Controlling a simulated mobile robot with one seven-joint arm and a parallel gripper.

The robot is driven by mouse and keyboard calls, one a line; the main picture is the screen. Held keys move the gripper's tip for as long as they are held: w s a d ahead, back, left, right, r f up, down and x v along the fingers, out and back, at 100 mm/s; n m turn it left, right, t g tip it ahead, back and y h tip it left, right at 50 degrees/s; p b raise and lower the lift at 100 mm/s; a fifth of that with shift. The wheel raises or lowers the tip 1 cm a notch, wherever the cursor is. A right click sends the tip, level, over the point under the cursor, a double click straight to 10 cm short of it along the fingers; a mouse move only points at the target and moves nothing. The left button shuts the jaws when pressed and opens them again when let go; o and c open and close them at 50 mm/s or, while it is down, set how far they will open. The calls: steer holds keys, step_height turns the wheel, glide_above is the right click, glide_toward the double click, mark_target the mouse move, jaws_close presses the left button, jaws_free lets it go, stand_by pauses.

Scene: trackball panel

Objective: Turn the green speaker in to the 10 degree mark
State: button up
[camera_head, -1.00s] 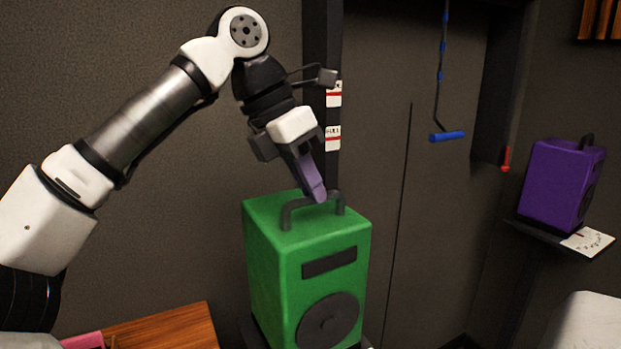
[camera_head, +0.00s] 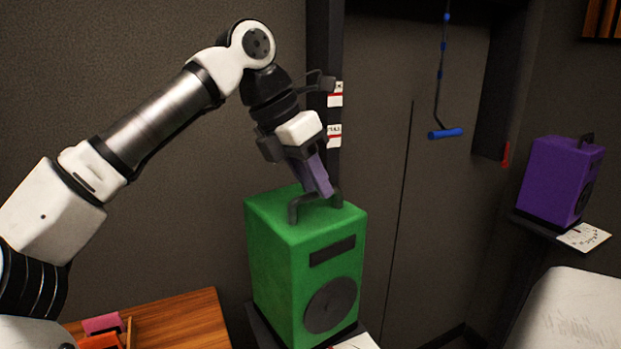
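The green speaker (camera_head: 275,262) stands upright on a dark stand (camera_head: 262,328) at the lower middle. It has a dark round cone (camera_head: 331,305) and a dark slot on its front face, and a dark handle (camera_head: 294,208) on top. My gripper (camera_head: 323,190) points down at the handle, its purple fingers at the handle's top bar. I cannot tell whether the fingers are closed on the bar. A corner of a white card (camera_head: 357,342) shows at the foot of the speaker, cut by the picture edge. No degree marks are readable on it.
A purple speaker (camera_head: 556,180) stands on a shelf at the right with a white dial card (camera_head: 583,237). A blue handle (camera_head: 445,133) hangs from a cord. A wooden table (camera_head: 180,322) is at lower left. A white surface (camera_head: 575,310) fills the lower right.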

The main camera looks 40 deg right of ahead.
stand_by(0.3)
steer(key=v, duration=1.3)
steer(key=shift+a+r, duration=0.2)
steer(key=shift+r, duration=0.1)
